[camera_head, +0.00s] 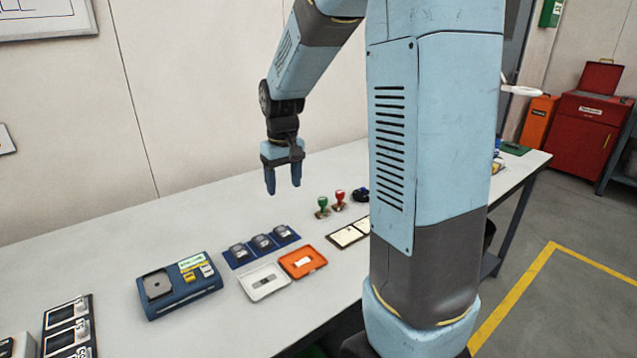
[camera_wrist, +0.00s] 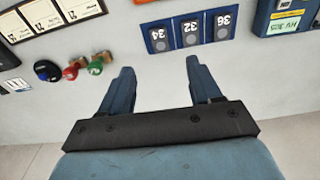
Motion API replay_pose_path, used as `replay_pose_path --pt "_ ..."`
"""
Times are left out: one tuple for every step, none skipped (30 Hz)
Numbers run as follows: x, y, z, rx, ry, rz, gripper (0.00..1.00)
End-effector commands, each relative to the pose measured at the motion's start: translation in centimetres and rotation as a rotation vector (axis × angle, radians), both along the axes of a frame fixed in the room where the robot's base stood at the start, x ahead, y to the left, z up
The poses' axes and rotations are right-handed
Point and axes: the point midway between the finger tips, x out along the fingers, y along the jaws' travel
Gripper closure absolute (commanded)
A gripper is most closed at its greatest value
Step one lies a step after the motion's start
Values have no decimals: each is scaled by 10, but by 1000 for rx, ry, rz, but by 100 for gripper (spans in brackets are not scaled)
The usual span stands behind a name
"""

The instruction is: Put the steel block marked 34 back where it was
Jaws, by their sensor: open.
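A blue rack (camera_head: 231,262) on the bench holds three grey steel blocks in a row. In the wrist view the rack (camera_wrist: 207,43) shows the marks 34, 32 and 36 from left to right. The block at the 34 mark (camera_wrist: 157,40) is at the left end there, which is the right end in the head view (camera_head: 285,233). My gripper (camera_head: 284,187) is open and empty, pointing down above the bench behind the rack. Its fingers (camera_wrist: 160,67) are apart from the rack.
A blue device (camera_head: 185,285) with a grey square plate stands left of the rack. A white tray (camera_head: 256,293) and an orange tray (camera_head: 303,273) lie in front. Green (camera_head: 322,207) and red (camera_head: 339,200) stamps stand right. The bench behind the rack is clear.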

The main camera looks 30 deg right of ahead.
Motion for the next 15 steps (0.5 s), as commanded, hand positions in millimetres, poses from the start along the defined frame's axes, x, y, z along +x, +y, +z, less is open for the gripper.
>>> replay_pose_path --pt "-9 0 11 2 -20 -6 37" --pt "-14 0 16 3 -30 -10 37" --pt "-21 0 22 4 -42 -15 37" --pt "-26 0 27 5 -52 -18 37" --pt "-31 0 32 6 -61 -22 37" --pt "-38 0 38 6 -74 -27 37" --pt "-43 0 42 7 -84 -31 37" --pt "-48 0 46 8 -92 -35 37" --pt "-55 0 52 9 -105 -40 37" --pt "-60 0 56 10 -115 -43 37" --pt "-66 0 59 11 -124 -47 37" --pt "-73 0 64 12 -136 -51 37" --pt "-78 0 68 14 -147 -55 37" --pt "-84 0 71 14 -155 -59 37" --pt "-91 0 75 16 -167 -65 37"
